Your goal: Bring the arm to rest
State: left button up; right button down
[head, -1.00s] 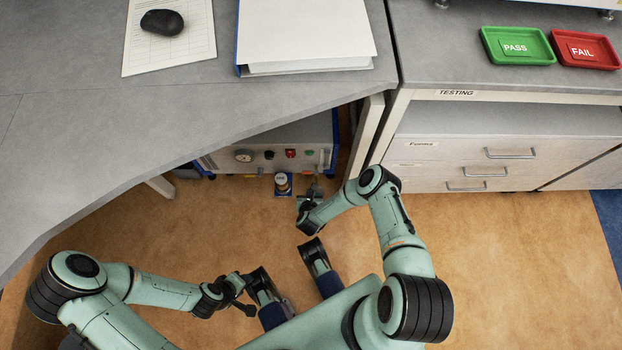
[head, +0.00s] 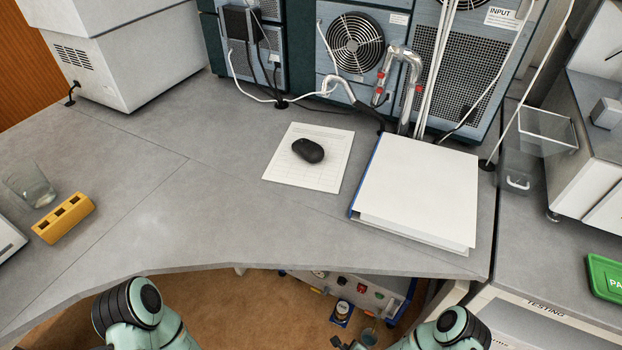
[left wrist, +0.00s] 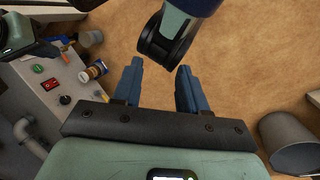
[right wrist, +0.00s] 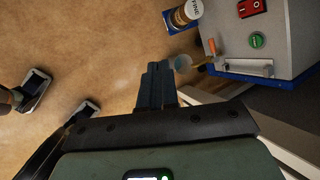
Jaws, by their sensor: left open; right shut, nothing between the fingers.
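My right gripper (head: 345,344) barely shows at the bottom edge of the head view, below the bench's front edge. In the right wrist view its fingers (right wrist: 157,82) are together with nothing between them, above the floor near the pump unit. My left gripper (left wrist: 159,78) is open and empty in the left wrist view, with bare floor beyond its fingers. A dark-ended green arm link of mine crosses just past them. In the head view my left arm shows only at the bottom left; its gripper is out of that frame.
The grey bench (head: 150,220) overhangs the floor area. Under it stand a pump unit (head: 375,295) and a small labelled can (head: 342,310), also in the right wrist view (right wrist: 184,14). A grey bin (left wrist: 290,145) is near my left gripper. A binder (head: 420,190) and mouse (head: 308,150) lie on the bench.

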pick_arm(q)
notch_tip(320, 180, up, 9)
jog(key=p, duration=0.7)
jog(key=shift+s+d+f+g+p, duration=0.2)
jog(key=shift+d+g+p, duration=0.1)
jog(key=shift+g+p, duration=0.1)
pick_arm(e)
jog(key=s+r+n+g+y, duration=0.2)
jog(key=s+r+n+g, duration=0.5)
jog(key=s+r+n, duration=0.9)
notch_tip(320, 180, up, 3)
jog(key=n, duration=0.4)
jog(key=shift+s+d+r+n, duration=0.15)
jog(key=shift+s+d+n, duration=0.05)
jog(key=shift+s+n, duration=0.2)
